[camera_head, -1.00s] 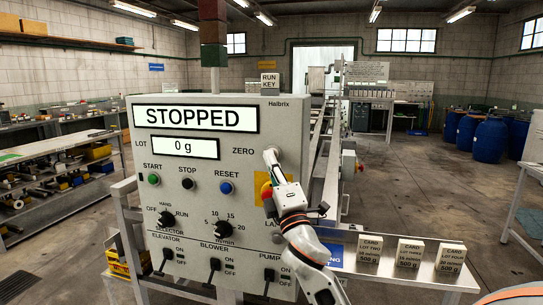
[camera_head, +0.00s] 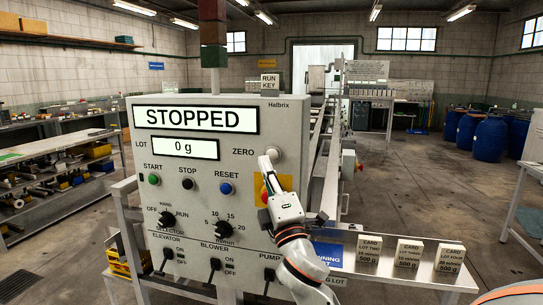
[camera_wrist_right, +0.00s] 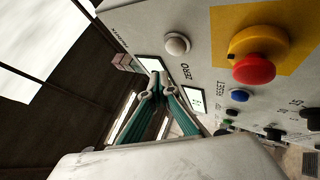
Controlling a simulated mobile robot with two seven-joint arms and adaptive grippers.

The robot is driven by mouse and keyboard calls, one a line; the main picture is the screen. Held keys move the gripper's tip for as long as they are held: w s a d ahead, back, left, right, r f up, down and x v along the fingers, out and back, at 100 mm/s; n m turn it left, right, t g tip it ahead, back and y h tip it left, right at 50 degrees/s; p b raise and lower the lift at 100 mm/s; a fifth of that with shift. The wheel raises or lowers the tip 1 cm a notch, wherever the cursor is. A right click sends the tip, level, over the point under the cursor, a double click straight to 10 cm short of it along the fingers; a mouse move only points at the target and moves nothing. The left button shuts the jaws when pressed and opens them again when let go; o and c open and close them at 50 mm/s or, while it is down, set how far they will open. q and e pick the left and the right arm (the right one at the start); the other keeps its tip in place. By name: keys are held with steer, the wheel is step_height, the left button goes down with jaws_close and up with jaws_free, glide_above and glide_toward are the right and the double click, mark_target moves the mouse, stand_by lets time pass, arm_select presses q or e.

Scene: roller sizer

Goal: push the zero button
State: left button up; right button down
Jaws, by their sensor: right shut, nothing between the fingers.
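The zero button (camera_head: 274,153) is a round, pale button beside the word ZERO on the upper right of the grey control panel (camera_head: 225,170). It also shows in the wrist view (camera_wrist_right: 177,44), clear of the fingers. My right gripper (camera_head: 265,162) is shut and empty. Its fingertips are just below and left of the button in the head view; the wrist view (camera_wrist_right: 158,84) shows a gap between them and the button. The lot display (camera_head: 183,147) reads 0 g and the upper display (camera_head: 196,119) reads STOPPED. My left gripper is not in view.
A red emergency stop (camera_wrist_right: 254,68) on a yellow plate sits close to the zero button; my gripper partly hides it in the head view. The blue reset button (camera_head: 226,188) is to the lower left. Several card blocks (camera_head: 408,254) stand on a shelf at right.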

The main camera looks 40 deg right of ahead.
steer(key=shift+s+a, duration=0.75)
steer(key=shift+a, duration=0.1)
steer(key=s+a+f+m+g+y, duration=0.1)
steer(key=a+f+m+g+y, duration=0.2)
steer(key=f, duration=1.3)
steer(key=s+a+f+m+g+y, duration=0.1)
steer(key=a+f+m+g+y, duration=0.3)
steer(key=f, duration=1.2)
steer(key=s+a+f+m+g+y, duration=0.1)
steer(key=s+a+f+m+g, duration=0.1)
steer(key=s+f, duration=0.8)
steer(key=s+a+f+m+g+y, duration=0.1)
steer(key=s+a+f+m+g, duration=0.2)
steer(key=s+a+f, duration=0.3)
steer(key=s+f, duration=0.4)
steer(key=f, duration=0.5)
steer(key=shift+s+a+f+g, duration=0.3)
steer(key=shift+a+f+g, duration=0.05)
steer(key=shift+g, duration=0.05)
